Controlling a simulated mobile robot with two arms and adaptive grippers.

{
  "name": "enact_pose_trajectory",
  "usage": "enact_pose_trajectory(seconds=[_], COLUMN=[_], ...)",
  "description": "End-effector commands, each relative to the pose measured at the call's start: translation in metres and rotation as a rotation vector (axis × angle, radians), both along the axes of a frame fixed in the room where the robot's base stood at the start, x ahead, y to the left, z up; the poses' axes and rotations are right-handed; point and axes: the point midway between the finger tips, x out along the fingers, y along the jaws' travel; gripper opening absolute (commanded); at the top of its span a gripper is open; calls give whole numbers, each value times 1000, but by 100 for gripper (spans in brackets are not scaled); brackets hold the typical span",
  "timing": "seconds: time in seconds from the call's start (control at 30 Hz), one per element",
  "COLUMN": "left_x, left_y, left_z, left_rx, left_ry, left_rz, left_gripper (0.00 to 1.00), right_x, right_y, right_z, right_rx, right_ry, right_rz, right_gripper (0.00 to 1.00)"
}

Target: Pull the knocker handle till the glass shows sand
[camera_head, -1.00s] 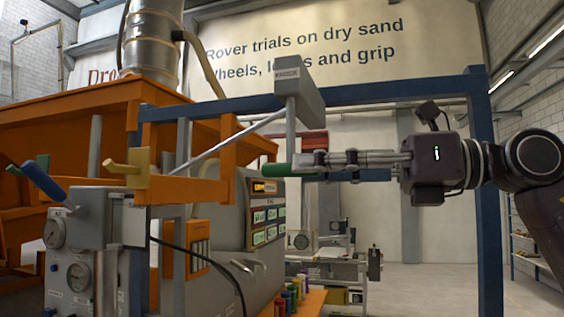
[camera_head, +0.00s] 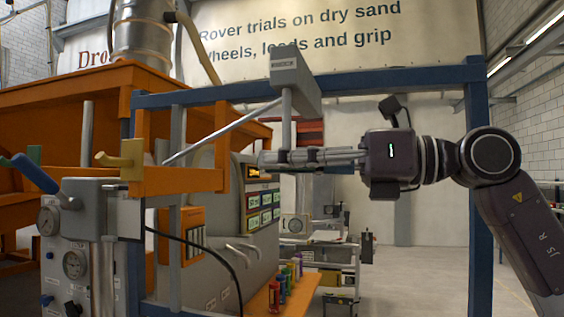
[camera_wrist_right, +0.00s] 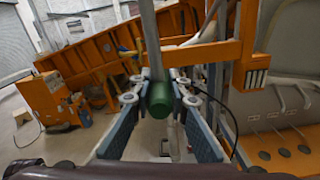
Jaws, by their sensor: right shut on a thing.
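The knocker (camera_head: 296,80) is a grey box on the blue frame, with a grey rod (camera_head: 286,118) hanging from it. Its green handle (camera_wrist_right: 160,98) sits between the fingers in the right wrist view; in the head view the fingers hide it. My right gripper (camera_head: 268,160) is shut on this handle, and it also shows in the right wrist view (camera_wrist_right: 160,92). An orange panel with upright strips (camera_head: 194,240), perhaps the glass, stands at lower left; I cannot tell whether sand shows in it. My left gripper is not in view.
The blue frame's right post (camera_head: 480,200) stands beside my right arm. The orange sandbed (camera_head: 60,105) and a grey cabinet with lit displays (camera_head: 240,215) are at left. Several coloured tubes (camera_head: 288,275) stand on an orange shelf. The floor at right is clear.

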Motion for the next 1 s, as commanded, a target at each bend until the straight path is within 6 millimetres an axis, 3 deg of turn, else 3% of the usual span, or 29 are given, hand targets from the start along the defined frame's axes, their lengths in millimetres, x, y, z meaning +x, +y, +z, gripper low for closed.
enact_pose_trajectory(seconds=[0.33, 0.7, 1.0], left_x=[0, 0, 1], left_y=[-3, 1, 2], left_z=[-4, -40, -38], left_rx=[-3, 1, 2], left_ry=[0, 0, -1], left_rz=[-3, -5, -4], left_gripper=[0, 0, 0], right_x=[0, 0, 0], right_y=[0, 1, 2], right_z=[-5, -52, -54], right_rx=[0, -4, -11], right_ry=[0, 1, 5], right_rz=[0, 2, 2], right_gripper=[0, 0, 0])
